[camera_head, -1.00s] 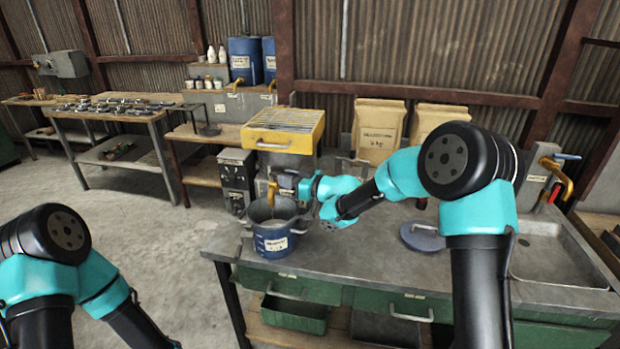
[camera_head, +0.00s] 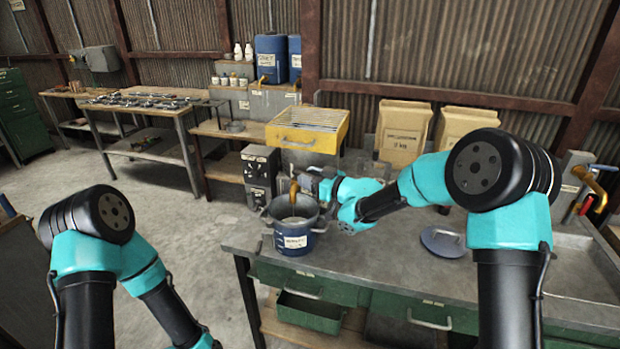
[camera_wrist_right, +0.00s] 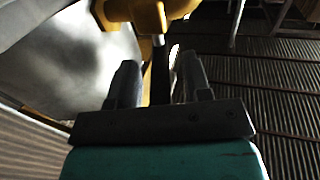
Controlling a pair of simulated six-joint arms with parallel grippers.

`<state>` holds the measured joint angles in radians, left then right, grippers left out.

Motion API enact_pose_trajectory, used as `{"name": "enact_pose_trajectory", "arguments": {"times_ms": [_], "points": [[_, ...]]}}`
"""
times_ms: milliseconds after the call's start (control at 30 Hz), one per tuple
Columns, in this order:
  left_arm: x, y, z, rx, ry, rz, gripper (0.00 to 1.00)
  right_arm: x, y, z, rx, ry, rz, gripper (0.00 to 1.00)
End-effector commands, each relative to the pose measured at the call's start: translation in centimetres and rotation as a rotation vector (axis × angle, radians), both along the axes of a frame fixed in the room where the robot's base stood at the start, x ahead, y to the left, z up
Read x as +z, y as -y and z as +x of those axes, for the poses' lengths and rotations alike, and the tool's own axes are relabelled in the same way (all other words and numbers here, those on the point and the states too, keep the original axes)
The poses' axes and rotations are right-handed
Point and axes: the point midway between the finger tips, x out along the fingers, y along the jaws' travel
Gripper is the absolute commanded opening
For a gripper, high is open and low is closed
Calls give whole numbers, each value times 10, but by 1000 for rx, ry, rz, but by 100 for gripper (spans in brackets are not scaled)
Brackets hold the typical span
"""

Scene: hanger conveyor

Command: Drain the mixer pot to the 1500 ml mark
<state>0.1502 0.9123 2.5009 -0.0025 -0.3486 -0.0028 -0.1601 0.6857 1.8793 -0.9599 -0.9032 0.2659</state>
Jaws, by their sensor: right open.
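A blue pot (camera_head: 292,243) with side handles and a white label stands open on the bench's left end. Something pale shows inside it; its level and any marks are unreadable. A brass tap (camera_head: 293,190) hangs over the pot, below a yellow-rimmed unit with a grille (camera_head: 307,130). My right gripper (camera_head: 308,183) is at the tap, from the right. In the right wrist view its open fingers (camera_wrist_right: 160,82) stand either side of a dark lever (camera_wrist_right: 160,65) under the yellow tap body (camera_wrist_right: 148,15). My left arm shows, but its gripper is out of frame.
Two paper sacks (camera_head: 403,132) stand behind. A dark control box (camera_head: 260,176) is left of the unit. A sink (camera_head: 575,262) is at the right.

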Motion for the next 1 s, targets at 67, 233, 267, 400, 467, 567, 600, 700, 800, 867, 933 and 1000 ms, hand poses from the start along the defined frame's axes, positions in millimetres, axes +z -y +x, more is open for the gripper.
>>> {"name": "enact_pose_trajectory", "arguments": {"times_ms": [67,233,267,400,467,567,600,700,800,867,933,1000], "points": [[0,0,0,0,0,0,0,0,0,0,0,0,0,45],[0,0,0,0,0,0,0,0,7,-4,-1,1,1,45],[0,0,0,0,0,0,0,0,9,-6,-1,1,1,45],[0,0,0,0,0,0,0,0,24,-18,-1,-1,0,45],[0,0,0,0,0,0,0,0,33,-24,-3,-1,1,45],[0,0,0,0,0,0,0,0,48,-36,-2,0,0,45],[0,0,0,0,0,0,0,0,55,-40,-3,-1,0,45],[0,0,0,0,0,0,0,0,70,-52,-3,0,0,45],[0,0,0,0,0,0,0,0,86,-63,-4,0,0,45],[0,0,0,0,0,0,0,0,94,-71,-3,-1,-1,45],[0,0,0,0,0,0,0,0,106,-79,-3,0,0,45],[0,0,0,0,0,0,0,0,115,-86,-4,-1,-1,45]]}}
